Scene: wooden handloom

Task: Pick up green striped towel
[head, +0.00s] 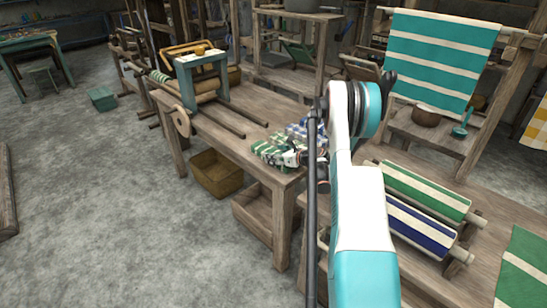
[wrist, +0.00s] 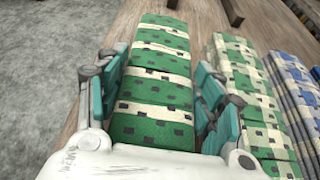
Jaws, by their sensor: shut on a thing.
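A folded green towel with cream stripes and dark square marks (wrist: 155,85) lies between the fingers of my gripper (wrist: 163,90) in the wrist view. My gripper is shut on it, one finger along each side. Its near end is hidden by the gripper body. In the head view the green striped cloth (head: 268,152) is at the end of a wooden bench, with my gripper (head: 291,158) at its right side, partly hidden by my arm. I cannot tell whether the towel is clear of the bench top.
Close on the right are a second green striped folded cloth (wrist: 243,85) and a blue one (wrist: 292,90). The wooden bench (head: 225,122) bears a small loom frame (head: 203,80). Rolled striped cloths (head: 425,190) lie at right. Grey floor is open at left.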

